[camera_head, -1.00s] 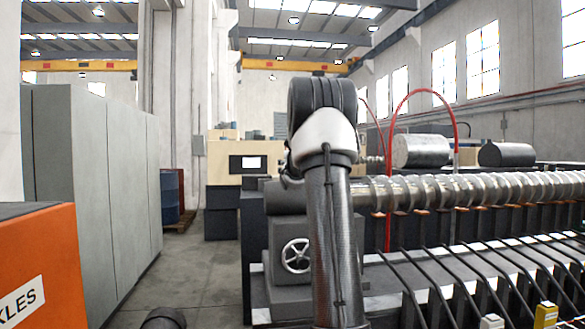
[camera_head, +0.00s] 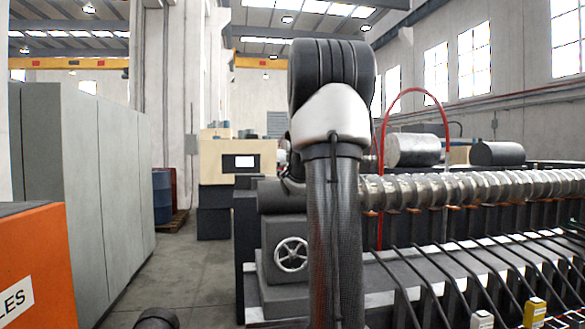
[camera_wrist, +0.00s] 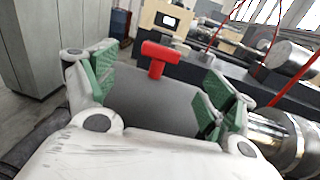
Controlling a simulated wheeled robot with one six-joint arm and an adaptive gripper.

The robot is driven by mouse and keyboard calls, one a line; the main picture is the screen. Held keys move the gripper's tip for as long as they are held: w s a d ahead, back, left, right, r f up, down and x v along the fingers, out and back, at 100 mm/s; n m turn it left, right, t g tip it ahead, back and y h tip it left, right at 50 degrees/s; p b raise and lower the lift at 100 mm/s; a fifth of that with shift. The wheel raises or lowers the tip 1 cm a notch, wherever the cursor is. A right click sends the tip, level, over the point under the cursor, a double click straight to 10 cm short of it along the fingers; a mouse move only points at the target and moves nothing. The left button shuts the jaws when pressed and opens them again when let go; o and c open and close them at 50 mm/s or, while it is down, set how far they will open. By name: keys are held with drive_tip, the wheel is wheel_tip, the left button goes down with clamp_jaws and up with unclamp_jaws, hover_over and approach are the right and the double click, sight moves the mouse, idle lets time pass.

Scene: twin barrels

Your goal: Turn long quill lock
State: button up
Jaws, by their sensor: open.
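A red T-shaped handle (camera_wrist: 160,53), which looks like the quill lock, stands up from a dark grey cylindrical housing (camera_wrist: 160,100) in the wrist view. My gripper (camera_wrist: 162,76) is open, with one green-padded finger on each side of the handle. The handle shows beyond the fingers, near the middle of the gap; I cannot tell how far off it is. No contact shows. In the head view the grey housing (camera_head: 280,196) is partly behind my arm, and the red handle and my gripper are hidden there.
A handwheel (camera_head: 291,254) is on the machine's front. A ribbed metal screw (camera_head: 470,190) runs right from the housing, above black bars. A red hose (camera_head: 384,130) arches behind. Grey cabinets (camera_head: 95,180) and an orange box (camera_head: 35,265) stand left, with open floor between.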

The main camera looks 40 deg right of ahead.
drive_tip(key=w+d+m, duration=0.1)
drive_tip(key=w+m, duration=0.2)
drive_tip(key=m, duration=0.9)
drive_tip(key=w+d+m, duration=0.2)
drive_tip(key=w+m, duration=0.2)
drive_tip(key=m, duration=0.8)
drive_tip(key=w+d+m, duration=0.2)
drive_tip(key=w+m, duration=0.1)
drive_tip(key=m, duration=0.9)
drive_tip(key=shift+w+d+r, duration=0.1)
drive_tip(key=shift+w+r, duration=0.1)
drive_tip(key=shift+r, duration=0.1)
